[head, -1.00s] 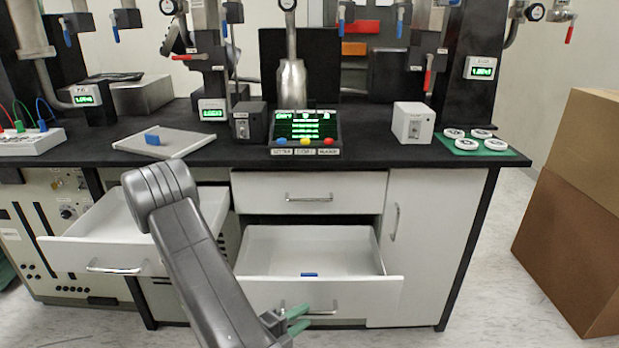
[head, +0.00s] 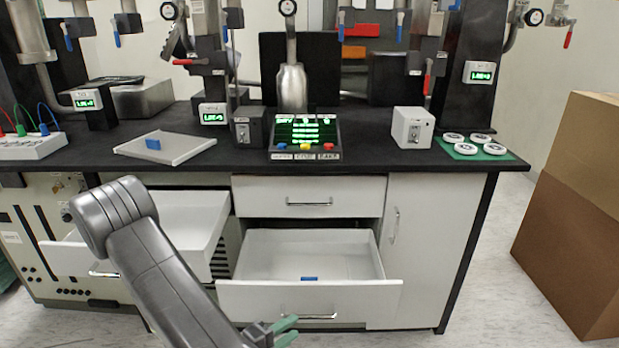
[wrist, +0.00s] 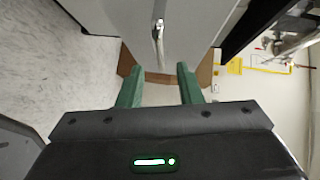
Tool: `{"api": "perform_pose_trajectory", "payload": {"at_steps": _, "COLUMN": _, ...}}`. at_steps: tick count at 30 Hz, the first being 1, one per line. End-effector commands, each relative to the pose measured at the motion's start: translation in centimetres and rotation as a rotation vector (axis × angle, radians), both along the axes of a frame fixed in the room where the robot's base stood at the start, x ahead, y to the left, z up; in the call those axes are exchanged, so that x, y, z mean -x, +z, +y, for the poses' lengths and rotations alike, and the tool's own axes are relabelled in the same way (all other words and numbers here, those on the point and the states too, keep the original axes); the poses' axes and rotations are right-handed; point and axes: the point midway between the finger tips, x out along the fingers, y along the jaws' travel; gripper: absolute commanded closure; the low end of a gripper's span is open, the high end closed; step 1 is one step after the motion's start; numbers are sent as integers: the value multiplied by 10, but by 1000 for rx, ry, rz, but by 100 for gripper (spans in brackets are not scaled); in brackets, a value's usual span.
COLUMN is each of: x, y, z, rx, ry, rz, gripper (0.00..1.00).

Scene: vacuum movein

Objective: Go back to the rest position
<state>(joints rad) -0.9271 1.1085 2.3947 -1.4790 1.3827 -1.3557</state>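My gripper (head: 286,331) is low in front of the open lower middle drawer (head: 240,300), at the bottom of the head view. In the wrist view my gripper (wrist: 158,86) has its two green fingers spread apart with nothing between them. A white cabinet front with a metal handle (wrist: 158,30) shows beyond the fingers. A small blue block (head: 309,278) lies inside the open lower drawer.
The left drawer (head: 205,250) is also open, partly behind my arm. The black bench (head: 370,155) holds a control panel (head: 305,133), a white box (head: 413,127) and a tray (head: 185,152) with a blue piece. Brown boxes (head: 565,240) stand at the right.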

Motion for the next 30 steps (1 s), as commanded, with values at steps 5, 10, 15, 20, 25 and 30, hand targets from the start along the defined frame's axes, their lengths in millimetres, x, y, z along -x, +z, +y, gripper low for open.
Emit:
{"api": "perform_pose_trajectory", "payload": {"at_steps": 5, "x": 10, "y": 3, "z": 11, "rx": 0, "ry": 5, "rz": 0, "gripper": 68}}
{"api": "perform_pose_trajectory", "payload": {"at_steps": 10, "x": 20, "y": 5, "z": 21, "rx": 0, "ry": 4, "rz": -1, "gripper": 68}}
{"api": "perform_pose_trajectory", "payload": {"at_steps": 15, "x": 30, "y": 7, "z": 31, "rx": -1, "ry": 4, "rz": 0, "gripper": 68}}
{"api": "perform_pose_trajectory", "payload": {"at_steps": 20, "x": 39, "y": 9, "z": 40, "rx": 1, "ry": 3, "rz": -1, "gripper": 68}}
{"api": "perform_pose_trajectory", "payload": {"at_steps": 25, "x": 49, "y": 11, "z": 50, "rx": -1, "ry": 3, "rz": 0, "gripper": 68}}
{"api": "perform_pose_trajectory", "payload": {"at_steps": 30, "x": 40, "y": 7, "z": 39, "rx": 2, "ry": -5, "rz": -1, "gripper": 68}}
